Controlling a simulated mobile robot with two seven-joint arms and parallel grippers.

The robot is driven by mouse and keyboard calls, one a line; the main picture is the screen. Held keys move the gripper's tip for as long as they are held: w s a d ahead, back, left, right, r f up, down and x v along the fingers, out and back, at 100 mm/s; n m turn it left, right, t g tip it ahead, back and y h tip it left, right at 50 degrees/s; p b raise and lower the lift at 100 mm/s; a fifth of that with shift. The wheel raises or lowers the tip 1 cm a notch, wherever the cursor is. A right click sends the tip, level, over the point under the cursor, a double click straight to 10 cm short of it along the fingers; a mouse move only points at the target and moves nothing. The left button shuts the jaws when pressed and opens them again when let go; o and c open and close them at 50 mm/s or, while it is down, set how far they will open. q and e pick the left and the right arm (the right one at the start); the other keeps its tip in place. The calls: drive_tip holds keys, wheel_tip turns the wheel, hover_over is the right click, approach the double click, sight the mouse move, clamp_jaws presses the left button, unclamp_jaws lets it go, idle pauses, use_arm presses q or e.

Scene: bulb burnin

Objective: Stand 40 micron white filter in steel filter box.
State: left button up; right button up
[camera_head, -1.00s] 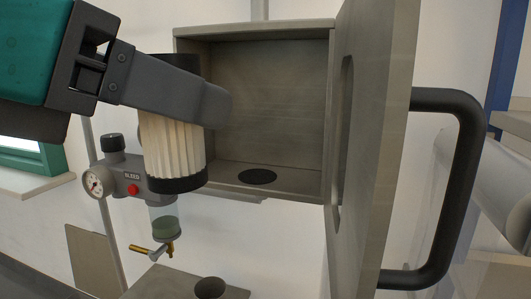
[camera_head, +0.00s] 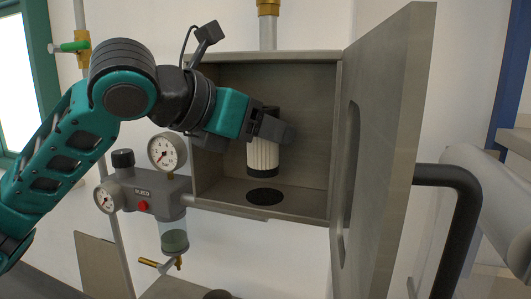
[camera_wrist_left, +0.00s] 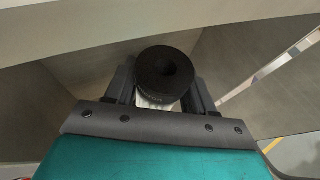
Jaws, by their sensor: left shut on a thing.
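The white filter (camera_head: 263,156) is a pleated white cylinder with black end caps. My left gripper (camera_head: 278,130) is shut on it near its upper end and holds it upright inside the steel filter box (camera_head: 338,120). The filter's lower cap appears a little above the black round spot (camera_head: 265,197) on the box floor. In the left wrist view the filter's black top cap (camera_wrist_left: 165,72) sits between the two fingers (camera_wrist_left: 162,88). The gripper hides the filter's upper part in the head view. My right gripper is not in view.
A grey regulator (camera_head: 145,193) with gauges, a red button and a bowl hangs left of the box. A pipe (camera_head: 267,30) rises above the box.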

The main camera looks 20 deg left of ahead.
sight(250, 149)
use_arm(q)
wheel_tip(250, 149, down, 4)
drive_tip(key=shift+r, duration=0.2)
drive_tip(key=shift+w+f, duration=0.3)
drive_tip(key=shift+w, duration=0.1)
drive_tip(key=shift+f, duration=0.15)
drive_tip(key=o, duration=0.8)
drive_tip(key=shift+c, duration=0.2)
